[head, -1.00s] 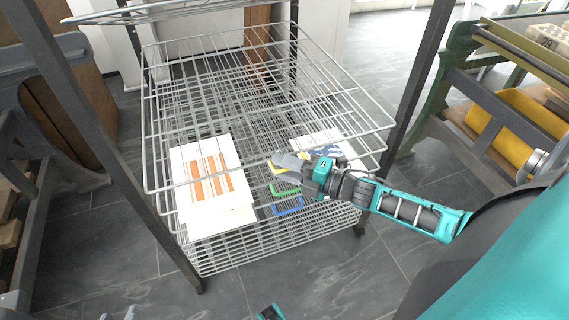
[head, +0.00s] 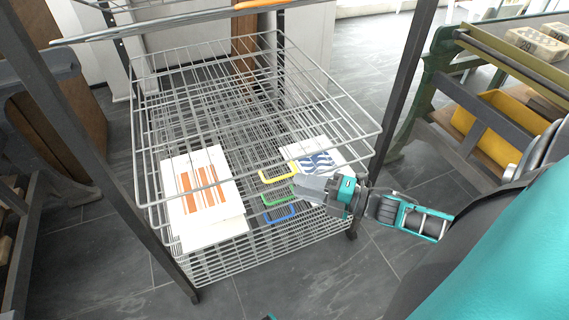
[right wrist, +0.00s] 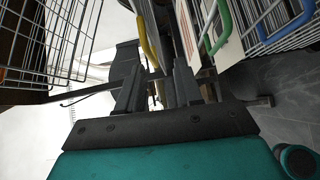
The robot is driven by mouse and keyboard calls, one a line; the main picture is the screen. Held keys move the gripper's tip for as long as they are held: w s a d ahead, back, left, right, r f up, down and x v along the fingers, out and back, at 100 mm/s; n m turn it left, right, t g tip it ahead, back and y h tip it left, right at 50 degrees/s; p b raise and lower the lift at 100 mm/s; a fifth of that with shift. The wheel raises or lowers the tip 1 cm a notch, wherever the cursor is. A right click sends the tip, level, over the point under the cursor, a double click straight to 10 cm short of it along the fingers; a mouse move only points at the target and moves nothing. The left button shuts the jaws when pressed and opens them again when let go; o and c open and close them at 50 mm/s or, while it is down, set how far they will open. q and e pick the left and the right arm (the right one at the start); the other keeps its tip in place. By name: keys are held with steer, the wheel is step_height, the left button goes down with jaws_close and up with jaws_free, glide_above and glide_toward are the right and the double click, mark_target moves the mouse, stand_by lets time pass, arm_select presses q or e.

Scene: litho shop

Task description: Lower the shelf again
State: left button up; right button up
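A dark-framed rack holds stacked wire shelves (head: 250,122). Small yellow (head: 278,172), green (head: 280,195) and blue (head: 281,214) handles sit on their front edges, one below another. Another wire shelf (head: 165,24) shows as a long rim across the top of the head view, well above the stack. My right gripper (head: 312,189) is just right of the handles, close to the green one. In the right wrist view its fingers (right wrist: 158,88) are apart. The yellow handle (right wrist: 145,40) appears ahead of them; contact cannot be told. My left gripper is out of view.
An orange-striped print (head: 203,190) and a blue-patterned print (head: 315,156) lie in the stack. The rack's dark posts (head: 405,85) stand at its sides. A green-framed press with a yellow tray (head: 505,125) is at the right. Floor is clear in front.

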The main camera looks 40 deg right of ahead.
arm_select(q)
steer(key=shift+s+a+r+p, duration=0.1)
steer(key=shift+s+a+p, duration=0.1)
steer(key=shift+p, duration=0.1)
arm_select(e)
steer(key=v, duration=0.5)
steer(key=shift+s+r, duration=0.1)
steer(key=shift+s, duration=0.05)
steer(key=a+f+m+g+h, duration=0.1)
steer(key=a+m+g+h, duration=0.4)
steer(key=a+m, duration=1.45)
arm_select(q)
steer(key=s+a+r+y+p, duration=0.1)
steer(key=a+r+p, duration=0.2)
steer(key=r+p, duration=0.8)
steer(key=p, duration=0.4)
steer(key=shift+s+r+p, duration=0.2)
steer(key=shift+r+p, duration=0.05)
steer(key=shift+p, duration=0.05)
arm_select(e)
step_height(320, 180, up, 11)
steer(key=s+d+m+h, duration=0.1)
steer(key=s+d+h, duration=0.1)
steer(key=shift+s+d+r+m+t, duration=0.2)
steer(key=shift+s+m+t, duration=0.15)
steer(key=shift+s+t, duration=0.05)
